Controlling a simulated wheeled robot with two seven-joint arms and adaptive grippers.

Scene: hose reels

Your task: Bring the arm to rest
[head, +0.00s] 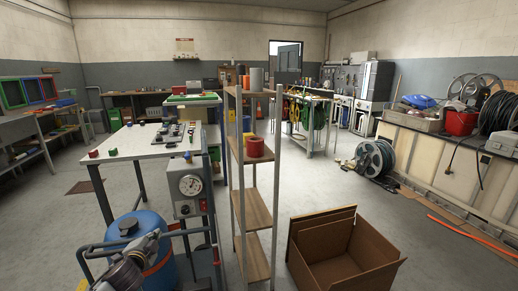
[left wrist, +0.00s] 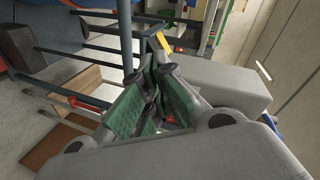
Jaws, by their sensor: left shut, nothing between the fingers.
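My left gripper (head: 146,245) shows at the lower left of the head view, in front of the blue tank (head: 153,268). In the left wrist view my left gripper (left wrist: 152,98) has its green-padded fingers together, with nothing held between them. I cannot tell from the pictures how far its fingertips are from the tank. My right gripper does not show in either view.
A grey panel with a round gauge (head: 190,185) stands close behind the tank. A narrow shelf rack (head: 257,203) and an open cardboard box (head: 340,250) stand to the right. A white-topped workbench (head: 130,143) is behind. Floor right of the box is partly clear.

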